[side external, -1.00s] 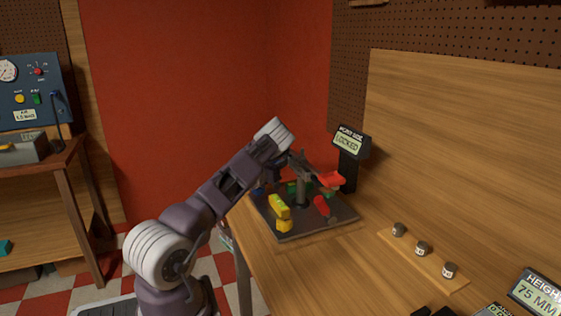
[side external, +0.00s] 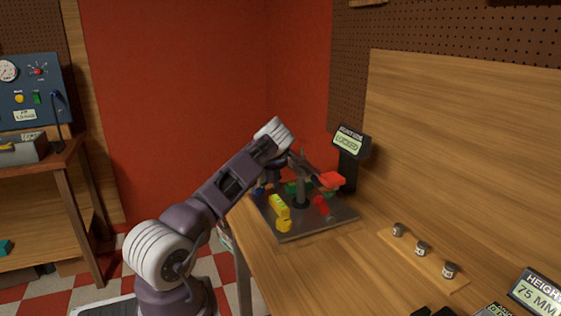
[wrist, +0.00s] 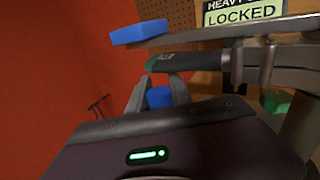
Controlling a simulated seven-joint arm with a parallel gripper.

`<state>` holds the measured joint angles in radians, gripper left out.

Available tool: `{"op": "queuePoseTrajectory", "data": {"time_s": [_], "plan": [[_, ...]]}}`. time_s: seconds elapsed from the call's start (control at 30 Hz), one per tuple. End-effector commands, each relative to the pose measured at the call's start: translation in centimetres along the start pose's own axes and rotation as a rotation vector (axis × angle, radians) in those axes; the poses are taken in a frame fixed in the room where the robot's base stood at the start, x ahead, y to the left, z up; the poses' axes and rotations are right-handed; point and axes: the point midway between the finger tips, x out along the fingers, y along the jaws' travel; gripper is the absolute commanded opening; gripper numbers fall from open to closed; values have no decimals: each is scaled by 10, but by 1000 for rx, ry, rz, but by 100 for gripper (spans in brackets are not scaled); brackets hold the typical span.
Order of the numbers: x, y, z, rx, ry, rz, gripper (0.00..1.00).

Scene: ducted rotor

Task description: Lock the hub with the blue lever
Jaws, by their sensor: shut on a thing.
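In the wrist view, my gripper (wrist: 158,94) is shut on the blue lever (wrist: 160,98), whose end shows between the two fingers. Above the fingers is a dark rotor arm with a green tip (wrist: 160,65). A blue block (wrist: 140,32) sits on the end of another grey arm. In the side view, the hub post (side external: 302,188) stands on a dark square base plate (side external: 310,228), with a red block (side external: 332,180) on an arm to the right. My gripper's fingers are mostly hidden behind the wrist there.
A yellow lever (side external: 279,206) and a red lever (side external: 321,205) stand on the plate's near side. A display (wrist: 243,14) reading "LOCKED" stands behind the hub. Several small weights, one here (side external: 421,248), stand on a wooden strip to the right.

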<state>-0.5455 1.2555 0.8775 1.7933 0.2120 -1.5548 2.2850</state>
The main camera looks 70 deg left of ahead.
Motion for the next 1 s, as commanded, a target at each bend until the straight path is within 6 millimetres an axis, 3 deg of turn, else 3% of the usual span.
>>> {"op": "queuePoseTrajectory", "data": {"time_s": [0.47, 0.9, 0.93, 1.0], "plan": [[0, 0, 0, -2, -1, 0, 0], [-9, 6, 2, -73, -110, -1, 0], [-9, 6, 2, -73, -110, -1, 29], [-9, 6, 2, -73, -109, -1, 43]]}}
